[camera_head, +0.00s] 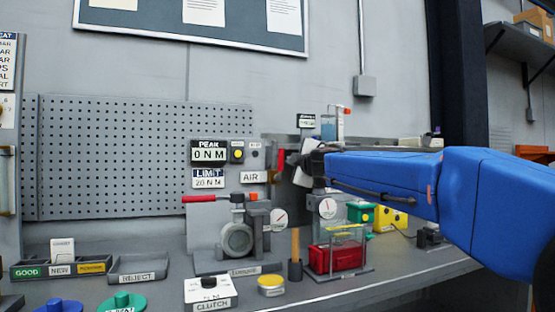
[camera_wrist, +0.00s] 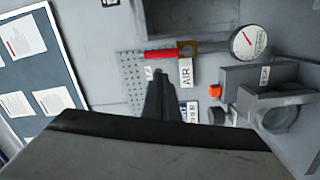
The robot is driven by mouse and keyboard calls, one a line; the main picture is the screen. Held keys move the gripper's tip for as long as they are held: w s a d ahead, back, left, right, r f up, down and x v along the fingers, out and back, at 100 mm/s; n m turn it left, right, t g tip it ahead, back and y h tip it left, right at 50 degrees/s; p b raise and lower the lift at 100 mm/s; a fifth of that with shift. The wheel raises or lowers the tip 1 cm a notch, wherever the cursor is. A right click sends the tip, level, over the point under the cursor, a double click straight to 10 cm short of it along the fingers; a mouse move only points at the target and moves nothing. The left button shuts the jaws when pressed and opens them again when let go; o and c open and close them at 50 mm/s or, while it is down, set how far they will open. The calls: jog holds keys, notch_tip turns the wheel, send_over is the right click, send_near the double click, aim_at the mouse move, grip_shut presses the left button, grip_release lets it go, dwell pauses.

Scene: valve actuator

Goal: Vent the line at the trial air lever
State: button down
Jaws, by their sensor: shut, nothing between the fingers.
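The red air lever (camera_wrist: 163,54) shows in the wrist view, attached to a brass-coloured body (camera_wrist: 188,50) beside a white AIR label (camera_wrist: 186,73). In the head view a narrow red piece, apparently this lever (camera_head: 281,161), stands close to my gripper, right of the AIR label (camera_head: 252,177). My gripper (camera_wrist: 159,74) is shut and empty; its dark fingertips appear just below the lever in the wrist view. I cannot tell whether they touch it. In the head view my wrist hides part of the panel there. A round gauge (camera_wrist: 248,42) sits right of the lever.
A valve fixture (camera_head: 237,240) with a red handle (camera_head: 205,199) stands on the bench below. A pegboard (camera_head: 130,155) covers the wall left.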

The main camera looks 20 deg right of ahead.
jog(key=w+r+n+y, duration=0.1)
jog(key=w+n, duration=0.3)
jog(key=w, duration=1)
jog(key=shift+a+g+y, duration=0.3)
jog(key=shift+a+y, duration=0.1)
jog(key=shift+y, duration=0.5)
jog(key=shift+r, duration=0.1)
jog(key=shift+w+d+m, duration=0.1)
jog(key=shift+d+m, duration=0.3)
jog(key=d+f+m, duration=0.3)
jog(key=d+m, duration=0.1)
jog(key=m, duration=0.4)
jog(key=d+f+m+t+h, duration=0.1)
jog(key=d+f+m, duration=0.2)
jog(key=m, duration=0.6)
jog(key=shift+w+d, duration=0.35)
jog(key=shift+d, duration=0.7)
